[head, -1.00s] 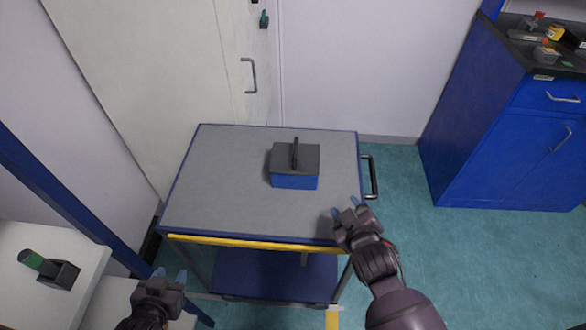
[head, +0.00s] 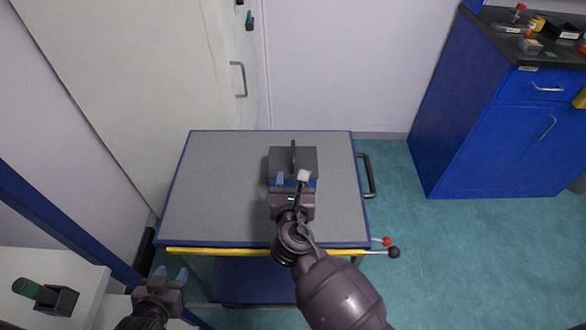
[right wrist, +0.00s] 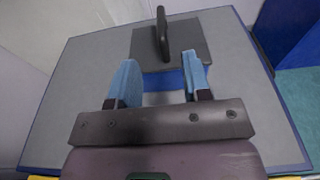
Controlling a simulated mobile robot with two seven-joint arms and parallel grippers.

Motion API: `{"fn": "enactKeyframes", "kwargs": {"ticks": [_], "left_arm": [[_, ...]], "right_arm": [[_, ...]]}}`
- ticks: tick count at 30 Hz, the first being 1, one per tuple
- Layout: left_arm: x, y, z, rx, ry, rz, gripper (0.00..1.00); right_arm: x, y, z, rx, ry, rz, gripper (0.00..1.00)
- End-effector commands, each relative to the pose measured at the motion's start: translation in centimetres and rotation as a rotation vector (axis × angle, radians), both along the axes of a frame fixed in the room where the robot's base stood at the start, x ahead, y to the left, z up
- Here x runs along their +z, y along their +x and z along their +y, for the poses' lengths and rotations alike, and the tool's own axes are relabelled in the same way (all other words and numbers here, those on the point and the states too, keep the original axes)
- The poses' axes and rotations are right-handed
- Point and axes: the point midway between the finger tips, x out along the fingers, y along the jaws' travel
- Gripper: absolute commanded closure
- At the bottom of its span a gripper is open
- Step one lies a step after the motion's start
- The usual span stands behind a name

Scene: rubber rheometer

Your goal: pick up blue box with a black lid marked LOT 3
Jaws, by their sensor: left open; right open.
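The blue box with a black lid (head: 293,158) sits on the grey cart top, toward its right side. Its lid has an upright black handle, and I cannot read any LOT mark. My right gripper (head: 292,180) is open at the near side of the box and covers part of its blue front in the head view. In the right wrist view the box lid (right wrist: 188,42) shows just beyond the open blue fingers (right wrist: 160,75), with nothing between them. My left gripper (head: 170,274) is open and empty at the lower left, off the cart's near left corner.
The cart (head: 215,190) has a blue rim, a yellow front edge and a black side handle (head: 366,175). Its top is otherwise bare. A white table (head: 75,262) with a green-ended item is at lower left. Blue cabinets (head: 490,125) stand at right.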

Motion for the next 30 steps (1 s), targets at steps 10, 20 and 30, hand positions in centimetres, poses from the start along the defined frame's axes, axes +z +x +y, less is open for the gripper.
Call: {"fn": "enactKeyframes", "kwargs": {"ticks": [10,20,30], "left_arm": [[-0.1,0.2,0.0,-0.001,0.001,-0.003,0.57],[-0.1,0.4,0.0,-0.002,0.0,-0.007,0.57],[-0.3,0.4,0.0,-0.002,0.0,-0.008,0.57]], "right_arm": [[-0.6,4.4,0.0,0.001,-0.013,-0.002,0.56],[-1.0,6.8,-0.1,0.0,-0.011,-0.001,0.56],[-1.6,10.4,-0.1,0.001,-0.01,0.0,0.56]]}}
